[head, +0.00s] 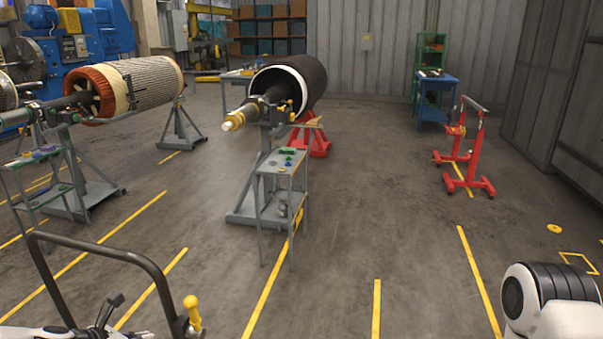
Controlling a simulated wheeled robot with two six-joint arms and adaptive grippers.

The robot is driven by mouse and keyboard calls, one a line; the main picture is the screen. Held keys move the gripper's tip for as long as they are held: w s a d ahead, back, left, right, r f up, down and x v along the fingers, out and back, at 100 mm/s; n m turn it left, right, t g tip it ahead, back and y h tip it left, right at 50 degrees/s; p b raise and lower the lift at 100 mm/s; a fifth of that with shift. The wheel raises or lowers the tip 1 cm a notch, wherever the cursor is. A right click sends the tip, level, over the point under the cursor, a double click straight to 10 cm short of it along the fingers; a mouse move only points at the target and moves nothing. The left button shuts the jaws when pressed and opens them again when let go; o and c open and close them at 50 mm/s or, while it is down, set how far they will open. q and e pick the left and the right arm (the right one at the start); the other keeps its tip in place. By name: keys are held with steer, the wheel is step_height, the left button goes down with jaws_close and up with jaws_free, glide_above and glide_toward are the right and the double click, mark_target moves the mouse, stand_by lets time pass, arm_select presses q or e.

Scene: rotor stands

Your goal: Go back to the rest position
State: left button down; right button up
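My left gripper (108,312) seems to be the small dark shape at the bottom left, at the end of a white arm part that the picture edge cuts off. It is small and partly out of the picture, so I cannot tell whether it is open or shut. No object shows clearly in it. It appears close to a dark bent tube handle (110,251) with a yellow knob (192,304) at its right. My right arm shows only as a white and black joint at the bottom right; its gripper is out of view.
A dark rotor (306,76) rests on a grey stand (252,210) and a red stand (319,141), beside a small grey table (268,166). A wound rotor (150,82) is at the left. Red stands (473,160) stand right. The floor (400,225) at centre right is clear.

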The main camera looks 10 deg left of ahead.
arm_select(q)
steer(key=s+d+f+m+g+y, duration=0.1)
steer(key=s+d+f+m+g, duration=0.2)
steer(key=s+d+f+m, duration=0.2)
steer(key=s+d+f+m+g, duration=0.3)
steer(key=s+d+f+m, duration=0.3)
steer(key=s+m, duration=0.5)
steer(key=s+d+f+m+g+y, duration=0.1)
steer(key=s+d+f+m+g, duration=0.2)
steer(key=m, duration=1.3)
steer(key=s+d+f, duration=0.2)
steer(key=s+f, duration=0.1)
steer(key=s, duration=0.1)
steer(key=shift+s+d+y, duration=0.3)
steer(key=shift+s+d, duration=0.1)
steer(key=shift+f, duration=0.1)
